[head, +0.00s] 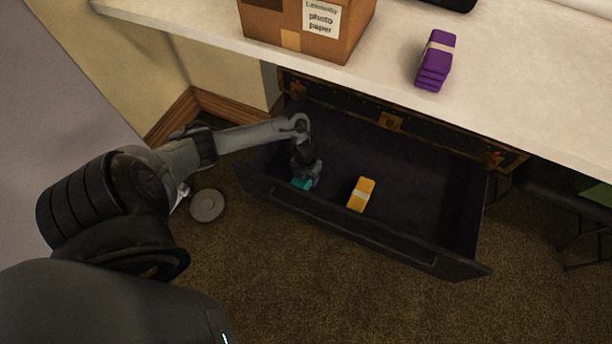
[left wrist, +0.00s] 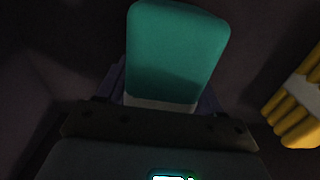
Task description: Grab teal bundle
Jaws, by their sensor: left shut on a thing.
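The teal bundle (head: 302,184) is inside the open dark drawer (head: 415,190), near its left end, mostly hidden under my left gripper (head: 305,180) in the head view. In the left wrist view the teal bundle (left wrist: 177,52) stands out beyond the gripper, with a pale band at its lower edge. My left gripper reaches down into the drawer and is shut on the bundle. Whether the bundle touches the drawer floor I cannot tell. My right gripper is not in view.
A yellow bundle (head: 361,194) with a pale band lies in the drawer to the right of the gripper; it also shows in the left wrist view (left wrist: 298,105). A purple bundle (head: 435,61) and a cardboard box (head: 280,28) are on the white tabletop (head: 520,85) above.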

